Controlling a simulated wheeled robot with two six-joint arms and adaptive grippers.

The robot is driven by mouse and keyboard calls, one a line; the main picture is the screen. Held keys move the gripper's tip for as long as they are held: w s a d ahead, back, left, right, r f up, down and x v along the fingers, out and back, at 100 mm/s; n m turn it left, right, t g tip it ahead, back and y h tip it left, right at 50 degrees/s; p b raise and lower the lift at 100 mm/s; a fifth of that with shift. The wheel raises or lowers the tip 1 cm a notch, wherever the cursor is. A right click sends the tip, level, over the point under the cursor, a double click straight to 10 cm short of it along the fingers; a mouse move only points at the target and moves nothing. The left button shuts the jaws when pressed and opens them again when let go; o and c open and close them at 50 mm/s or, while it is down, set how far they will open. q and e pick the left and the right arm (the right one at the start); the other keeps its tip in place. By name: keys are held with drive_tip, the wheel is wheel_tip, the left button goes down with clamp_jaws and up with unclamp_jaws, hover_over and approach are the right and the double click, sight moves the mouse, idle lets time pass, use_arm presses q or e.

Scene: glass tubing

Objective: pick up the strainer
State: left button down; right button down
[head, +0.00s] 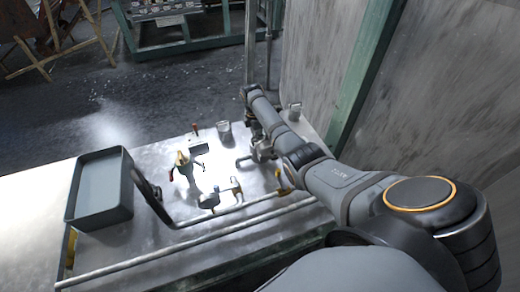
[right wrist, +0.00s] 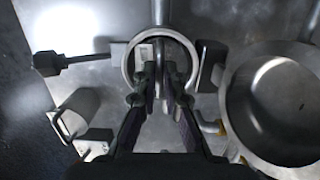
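In the right wrist view a round metal ring with a straight handle (right wrist: 161,12) at its top looks like the strainer; I cannot be sure of this. My right gripper (right wrist: 161,78) points down at it, its two fingers over the ring's opening with a narrow gap between them. I see nothing held between the fingers. Whether they touch the ring is unclear. In the head view my right gripper (head: 259,152) is low over the metal table, and my arm partly hides the things there. My left gripper is not in view.
A grey tray (head: 100,218) stands at the table's left. Pipes and brass-coloured fittings (head: 185,165) lie mid-table, with a small metal cup (head: 224,132) behind. The right wrist view shows a large round metal vessel (right wrist: 230,112) right of the fingers and a grey block-like container (right wrist: 78,112) at left.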

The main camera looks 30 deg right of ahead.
drive_tip(key=shift+r, duration=0.15)
idle(0.4)
wheel_tip(320, 180, up, 18)
drive_tip(key=p, duration=0.3)
